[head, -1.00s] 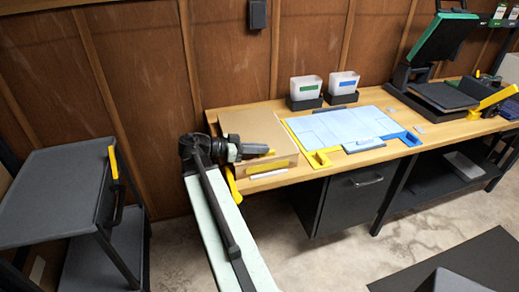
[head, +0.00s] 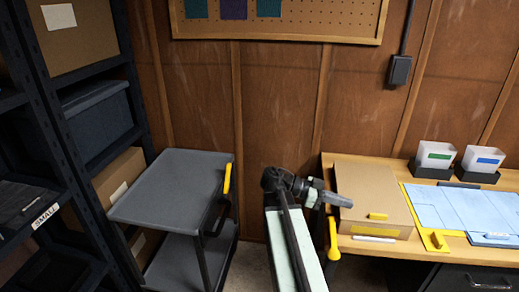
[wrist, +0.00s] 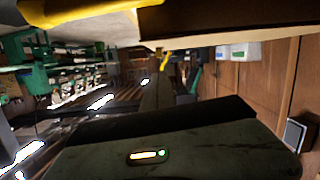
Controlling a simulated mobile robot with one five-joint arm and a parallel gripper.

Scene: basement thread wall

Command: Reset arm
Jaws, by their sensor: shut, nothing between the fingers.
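My gripper (head: 342,201) is at the end of my arm, which rises from the bottom of the head view and bends right. It is shut and empty. In the head view its tip overlaps the left part of the brown cardboard box (head: 372,190) on the workbench. I cannot tell whether it touches the box. In the wrist view a dark body with a small lit spot fills the lower part, and the fingertips are hard to make out.
A grey cart (head: 172,188) with a yellow handle stands left of my arm. Dark shelving (head: 75,130) fills the far left. The wooden workbench (head: 350,246) holds a blue-and-yellow mat (head: 455,207) and two white bins (head: 435,155). Floor shows between cart and bench.

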